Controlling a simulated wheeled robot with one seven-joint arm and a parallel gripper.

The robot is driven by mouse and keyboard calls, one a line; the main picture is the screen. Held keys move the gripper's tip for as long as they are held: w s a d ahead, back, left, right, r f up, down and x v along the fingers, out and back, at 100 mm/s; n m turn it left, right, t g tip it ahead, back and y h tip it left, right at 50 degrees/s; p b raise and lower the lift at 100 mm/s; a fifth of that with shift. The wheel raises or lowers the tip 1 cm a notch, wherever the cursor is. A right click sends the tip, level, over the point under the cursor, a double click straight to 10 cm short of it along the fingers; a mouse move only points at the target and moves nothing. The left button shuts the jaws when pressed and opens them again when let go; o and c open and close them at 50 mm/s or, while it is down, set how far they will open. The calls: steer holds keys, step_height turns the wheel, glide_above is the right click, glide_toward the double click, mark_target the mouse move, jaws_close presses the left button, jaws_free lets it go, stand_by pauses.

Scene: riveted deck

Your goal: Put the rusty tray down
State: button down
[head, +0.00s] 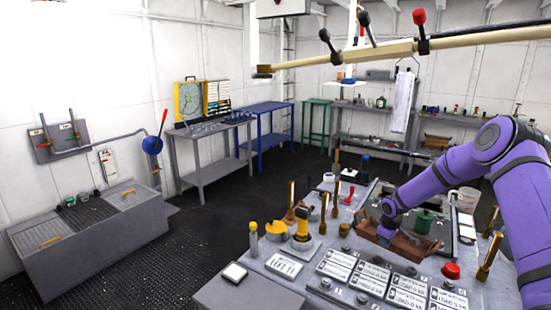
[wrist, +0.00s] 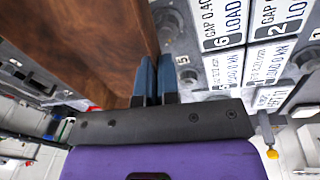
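The rusty tray (head: 405,246) is a brown, shallow, open-topped thing over the grey console at the right of the head view. My gripper (head: 384,234) is at its left end, pointing down. In the wrist view the brown side of the tray (wrist: 85,45) fills the upper left. My blue fingers (wrist: 156,78) are close together at its edge, seemingly shut on its thin wall. I cannot tell whether the tray's underside touches the console.
The console (head: 262,262) carries label plates, brass levers (head: 291,200), a yellow-handled control (head: 302,224) and a red knob (head: 451,271). A green lidded object (head: 423,222) shows at the tray. A grey bench (head: 205,150) and blue table (head: 262,137) stand behind.

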steer(key=s+a+r+m, duration=0.2)
steer(key=s+a+m, duration=0.2)
steer(key=s, duration=0.5)
steer(key=s+a+r+m+h, duration=0.1)
steer(key=s+a+r+m, duration=0.2)
steer(key=s+a, duration=0.5)
steer(key=shift+s+a+m+g, duration=0.15)
steer(key=shift+s+m+g, duration=0.2)
steer(key=shift+m, duration=0.55)
